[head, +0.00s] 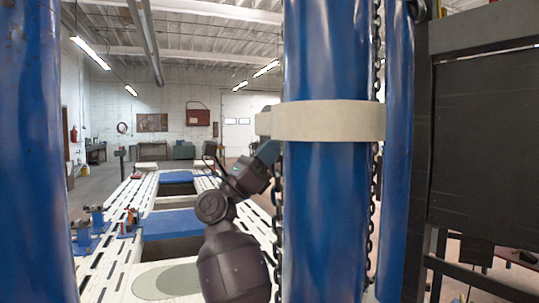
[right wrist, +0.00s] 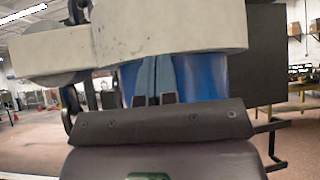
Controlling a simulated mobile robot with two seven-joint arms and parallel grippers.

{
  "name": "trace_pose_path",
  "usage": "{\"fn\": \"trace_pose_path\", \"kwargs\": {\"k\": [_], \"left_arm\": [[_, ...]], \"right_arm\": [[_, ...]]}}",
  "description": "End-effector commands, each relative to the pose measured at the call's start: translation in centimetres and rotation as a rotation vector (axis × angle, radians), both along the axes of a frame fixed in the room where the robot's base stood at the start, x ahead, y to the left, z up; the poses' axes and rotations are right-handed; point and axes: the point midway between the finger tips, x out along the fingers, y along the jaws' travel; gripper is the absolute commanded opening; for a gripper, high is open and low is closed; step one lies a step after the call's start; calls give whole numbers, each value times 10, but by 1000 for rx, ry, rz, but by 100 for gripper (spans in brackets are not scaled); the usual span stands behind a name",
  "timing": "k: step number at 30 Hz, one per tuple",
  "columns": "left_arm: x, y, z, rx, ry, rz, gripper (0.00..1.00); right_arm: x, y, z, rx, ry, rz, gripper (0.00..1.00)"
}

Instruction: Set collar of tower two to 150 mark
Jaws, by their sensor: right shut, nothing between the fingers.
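A cream collar (head: 325,121) rings a thick blue tower column (head: 325,220) in the head view, with a block-like end sticking out to the left. No mark scale or tower number is readable. My right gripper (head: 266,154) is just below the collar's left end, close to the column. In the right wrist view the collar (right wrist: 170,32) spans the top. The right gripper's fingers (right wrist: 155,68) are together and empty, pointing up to the collar's lower edge, with the blue column behind. I cannot tell whether they touch the collar. My left gripper is not in view.
Chains (head: 375,190) hang beside the column. Another blue column (head: 35,150) stands at the left, and a dark panel frame (head: 480,140) at the right. A long white slotted frame bench (head: 105,245) runs back on the left, with blue clamps (head: 85,235) on it.

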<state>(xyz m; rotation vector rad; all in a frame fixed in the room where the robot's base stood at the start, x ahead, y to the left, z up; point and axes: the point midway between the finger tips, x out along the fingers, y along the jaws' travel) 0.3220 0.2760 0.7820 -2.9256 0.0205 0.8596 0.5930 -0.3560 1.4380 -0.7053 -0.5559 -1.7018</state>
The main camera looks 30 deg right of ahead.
Motion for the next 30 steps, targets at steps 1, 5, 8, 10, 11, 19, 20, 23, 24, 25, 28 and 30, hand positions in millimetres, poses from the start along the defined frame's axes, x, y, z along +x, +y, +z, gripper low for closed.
{"fn": "trace_pose_path", "kwargs": {"k": [1, 5, 8, 10, 11, 19, 20, 23, 24, 25, 28, 30], "left_arm": [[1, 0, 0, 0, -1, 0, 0], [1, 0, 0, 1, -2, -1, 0], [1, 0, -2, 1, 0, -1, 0], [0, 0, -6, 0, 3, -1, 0], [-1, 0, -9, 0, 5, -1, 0], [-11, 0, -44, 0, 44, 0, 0], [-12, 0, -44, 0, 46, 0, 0], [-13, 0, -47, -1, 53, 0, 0], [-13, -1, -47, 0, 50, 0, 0], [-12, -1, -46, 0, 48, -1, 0], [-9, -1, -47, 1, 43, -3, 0], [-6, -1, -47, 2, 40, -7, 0]], "right_arm": [[0, 0, 0, 0, 0, 0, 0], [0, 0, -1, 0, 0, 0, 0], [0, 0, -3, 0, 1, 0, 0], [1, 1, -8, 0, 1, 0, 0], [1, 1, -11, 0, 2, -1, 0], [8, 9, -53, 1, 9, 1, 0], [8, 14, -55, 2, 8, 2, 0], [11, 28, -67, 0, 6, 1, 0], [12, 34, -73, 1, 6, 1, 0], [13, 38, -77, 1, 6, 1, 0], [16, 50, -89, 1, 5, 1, 0], [18, 58, -97, 1, 6, 1, 0]]}}
